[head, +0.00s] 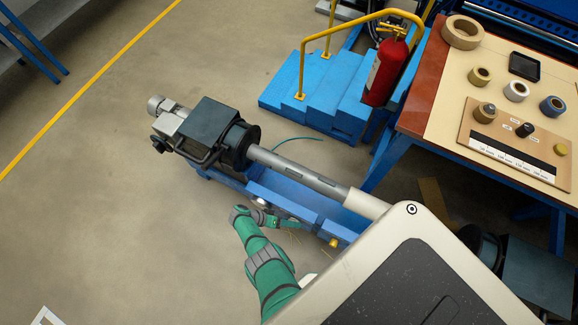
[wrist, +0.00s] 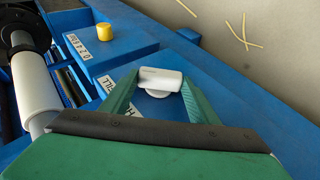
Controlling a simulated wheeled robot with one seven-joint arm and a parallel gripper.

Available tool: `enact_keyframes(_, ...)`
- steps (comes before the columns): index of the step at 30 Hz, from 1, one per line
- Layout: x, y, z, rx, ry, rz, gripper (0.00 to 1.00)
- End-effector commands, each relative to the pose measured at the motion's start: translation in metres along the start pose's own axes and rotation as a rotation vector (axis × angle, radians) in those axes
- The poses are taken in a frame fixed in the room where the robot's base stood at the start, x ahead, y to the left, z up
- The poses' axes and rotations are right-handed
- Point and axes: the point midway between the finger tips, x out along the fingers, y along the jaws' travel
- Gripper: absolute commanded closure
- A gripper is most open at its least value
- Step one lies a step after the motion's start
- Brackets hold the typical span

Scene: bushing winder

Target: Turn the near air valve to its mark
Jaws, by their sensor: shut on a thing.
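The air valve has a pale grey-white bar handle (wrist: 160,79) on a round white base, on top of a blue beam, in the wrist view. My gripper (wrist: 161,85) has its two green fingers shut on the handle, one at each end. The handle lies roughly across the picture, slightly tilted. A white label (wrist: 107,82) reading "ILL" in part is left of the valve; a second label is mostly hidden by the left finger. I cannot make out which mark is meant. In the head view my gripper (head: 287,222) is low over the blue beam, and the handle cannot be made out.
A yellow cap (wrist: 104,31) stands on the beam beyond the valve. A grey shaft (head: 300,178) runs alongside the beam from a dark chuck (head: 238,146). Blue steps (head: 325,92), a fire extinguisher (head: 387,70) and a workbench (head: 440,85) are behind. The floor at left is clear.

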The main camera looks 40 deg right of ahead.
Motion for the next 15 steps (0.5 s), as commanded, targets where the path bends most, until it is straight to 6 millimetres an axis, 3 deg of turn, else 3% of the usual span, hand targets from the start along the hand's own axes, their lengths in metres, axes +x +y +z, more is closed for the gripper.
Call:
enact_keyframes(14,0.0005,-0.0008,0.0016,-0.003,-0.003,0.002,0.68)
enact_keyframes(15,0.0005,-0.0008,0.0016,-0.003,-0.003,0.002,0.41)
